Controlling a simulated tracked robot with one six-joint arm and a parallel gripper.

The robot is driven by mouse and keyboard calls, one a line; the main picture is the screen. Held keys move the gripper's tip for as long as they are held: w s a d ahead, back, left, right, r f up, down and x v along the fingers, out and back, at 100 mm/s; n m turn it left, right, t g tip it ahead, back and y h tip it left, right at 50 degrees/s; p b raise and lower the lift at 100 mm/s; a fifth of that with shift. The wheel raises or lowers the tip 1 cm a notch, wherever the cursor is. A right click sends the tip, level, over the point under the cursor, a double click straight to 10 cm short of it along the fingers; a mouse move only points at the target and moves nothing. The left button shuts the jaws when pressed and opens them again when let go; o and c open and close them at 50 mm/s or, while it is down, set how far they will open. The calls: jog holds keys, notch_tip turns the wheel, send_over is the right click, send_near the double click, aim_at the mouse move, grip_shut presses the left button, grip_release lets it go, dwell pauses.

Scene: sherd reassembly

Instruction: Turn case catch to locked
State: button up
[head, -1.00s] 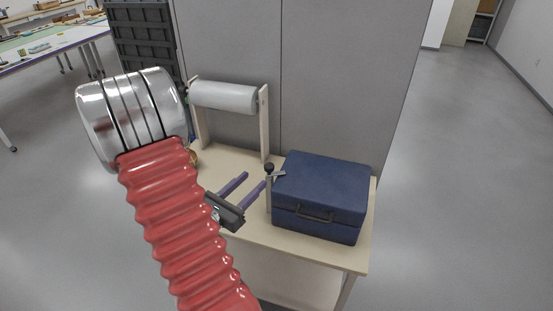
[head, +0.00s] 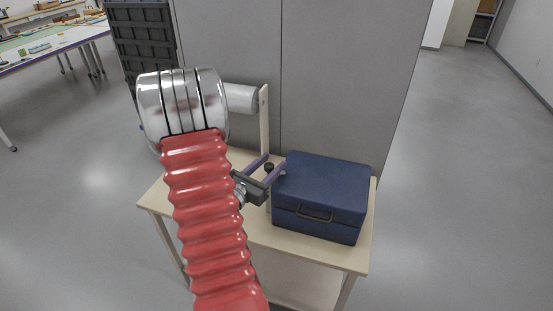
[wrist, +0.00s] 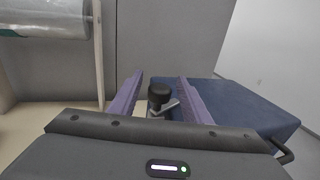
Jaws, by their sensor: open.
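The dark blue case (head: 325,190) stands closed on a small wooden table, its handle facing front; it also shows at the right of the wrist view (wrist: 240,108). At its left side is the catch, a black knob (head: 269,167) on a post. In the wrist view the knob (wrist: 159,91) and a grey lever pointing up right (wrist: 171,104) show between my fingers. My gripper (head: 273,161) has two purple fingers, open and empty, one on each side of the knob. I cannot tell whether the fingers touch the catch, and its lower part is hidden.
A roll of clear film (head: 242,98) hangs on a wooden stand (head: 264,125) behind my gripper. A grey partition (head: 335,80) rises behind the table (head: 180,205). The table's front left is bare.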

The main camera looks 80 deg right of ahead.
aim_at(272, 163)
jog(key=shift+x, duration=1.6)
jog(key=shift+c, duration=0.5)
jog(key=shift+d, duration=0.1)
jog(key=c, duration=0.9)
jog(key=shift+c, duration=0.2)
jog(key=shift+s+m+g, duration=0.1)
jog(key=shift+m+g, duration=0.2)
jog(key=shift+g, duration=0.2)
jog(key=shift+s+a+m+g+y, duration=0.25)
jog(key=shift+m+g+y, duration=0.65)
jog(key=shift+g, duration=0.2)
jog(key=shift+s+a+m+g+y, duration=0.2)
jog(key=shift+s+m+g+y, duration=0.05)
jog(key=shift+m+g+y, duration=0.75)
jog(key=shift+s+a+m+g+y, duration=0.25)
jog(key=shift+m+g+y, duration=0.55)
jog(key=shift+g, duration=0.4)
